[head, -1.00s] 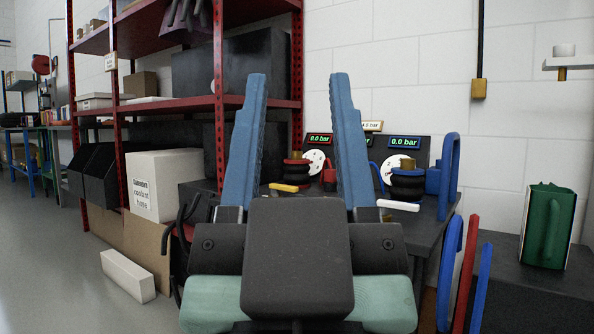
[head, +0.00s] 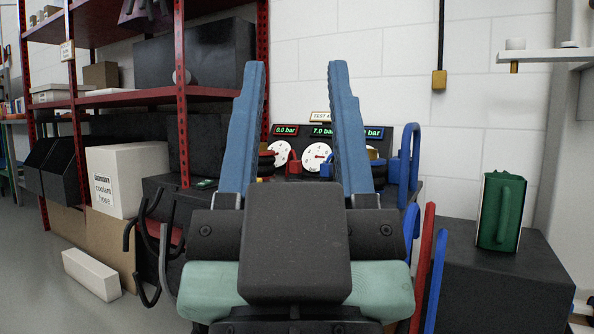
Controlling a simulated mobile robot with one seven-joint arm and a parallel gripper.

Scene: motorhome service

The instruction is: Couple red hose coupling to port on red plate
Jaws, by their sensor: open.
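My gripper (head: 297,75) is open, its two blue fingers upright and wide apart with nothing between their tips. Between the fingers, farther back, is a bench panel with a red-framed display (head: 285,130) reading 0.0 bar. Under it are a white gauge (head: 281,149) and a small red fitting (head: 292,162). A black round part (head: 265,163) beside them is partly behind the left finger. I cannot tell whether the red fitting is the coupling. The red plate and its port are not clearly visible. A red hose-like bar (head: 422,268) stands at lower right, apart from my gripper.
A middle gauge (head: 317,157) sits under a display (head: 322,131) reading 7.0 bar. A blue hose loop (head: 411,150) rises at the bench's right. A green jug (head: 502,212) stands on a dark box (head: 490,270). Red shelving (head: 183,120) and a white carton (head: 125,180) are at left.

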